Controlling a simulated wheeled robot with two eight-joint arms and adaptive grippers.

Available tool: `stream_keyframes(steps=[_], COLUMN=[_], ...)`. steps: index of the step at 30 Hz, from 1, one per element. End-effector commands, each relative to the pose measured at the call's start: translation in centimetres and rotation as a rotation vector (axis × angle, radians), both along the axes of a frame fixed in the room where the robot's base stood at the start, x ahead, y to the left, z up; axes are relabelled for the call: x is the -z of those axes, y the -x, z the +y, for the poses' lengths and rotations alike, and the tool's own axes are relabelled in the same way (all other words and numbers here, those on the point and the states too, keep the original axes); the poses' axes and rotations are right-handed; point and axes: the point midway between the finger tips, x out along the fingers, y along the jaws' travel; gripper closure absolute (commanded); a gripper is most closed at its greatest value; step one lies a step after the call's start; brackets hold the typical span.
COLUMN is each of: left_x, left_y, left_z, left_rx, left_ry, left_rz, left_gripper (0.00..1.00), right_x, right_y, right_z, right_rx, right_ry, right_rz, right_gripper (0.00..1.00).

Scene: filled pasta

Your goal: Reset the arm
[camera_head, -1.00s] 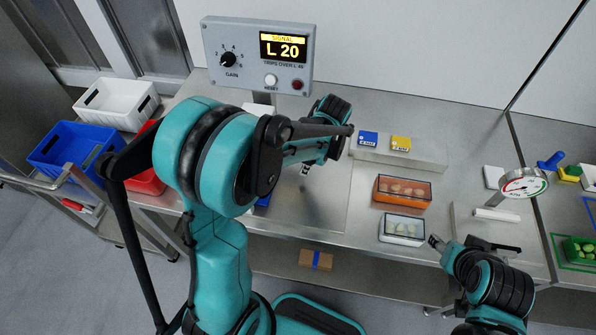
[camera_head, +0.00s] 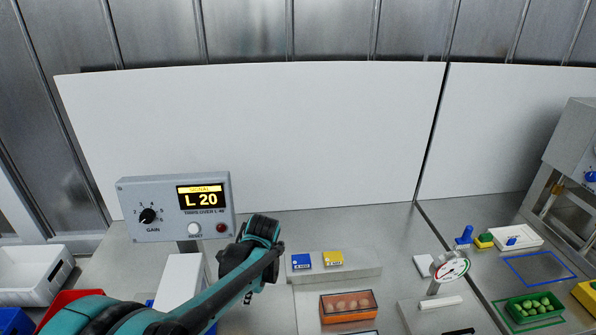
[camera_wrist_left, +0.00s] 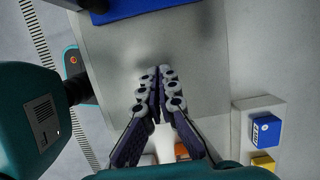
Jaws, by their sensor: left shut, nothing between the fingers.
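My left gripper (camera_head: 248,297) is over the steel worktop, to the right of the signal box; in the head view my own forearm partly hides it. In the left wrist view its fingers (camera_wrist_left: 160,78) meet at the tips, shut and empty, above the plain worktop. Only a dark sliver at the bottom edge of the head view, below a white cylinder, seems to be my right gripper (camera_head: 459,332); its jaws cannot be made out.
The signal box (camera_head: 176,208) reads L 20. A ledge holds a blue box (camera_head: 301,261) and a yellow box (camera_head: 333,258). An orange tray (camera_head: 348,306) and a dial gauge (camera_head: 449,267) stand further right. Bins are at far left. A white wall backs the worktop.

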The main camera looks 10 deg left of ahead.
Motion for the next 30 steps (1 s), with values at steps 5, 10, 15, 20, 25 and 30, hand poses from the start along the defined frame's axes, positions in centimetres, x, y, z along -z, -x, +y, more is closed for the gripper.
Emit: stream_keyframes(steps=[5,10,15,20,25,30], left_x=[-1.2,-3.0,-3.7,-3.5,-3.0,-2.9], left_y=[1.6,4.7,8.0,10.7,12.2,12.6], left_z=[-0.1,-0.7,-1.4,-2.1,-2.6,-2.7], left_rx=[-0.120,-0.391,-0.695,-0.964,-1.161,-1.233], left_ry=[0.025,0.112,0.247,0.397,0.523,0.572], left_rz=[-0.098,-0.299,-0.490,-0.627,-0.705,-0.730], left_gripper=[1.00,1.00,1.00,1.00,1.00,1.00], right_x=[0.6,1.6,2.5,3.3,3.8,3.9], right_y=[0.0,0.0,0.0,0.0,0.0,0.0], right_z=[0.0,0.0,0.0,0.0,0.0,0.0], right_rx=[0.000,0.000,0.000,0.000,0.000,0.000], right_ry=[0.000,0.000,0.000,0.000,0.000,0.000], right_rz=[0.000,0.000,0.000,0.000,0.000,0.000], right_gripper=[0.52,0.52,0.52,0.52,0.52,0.52])
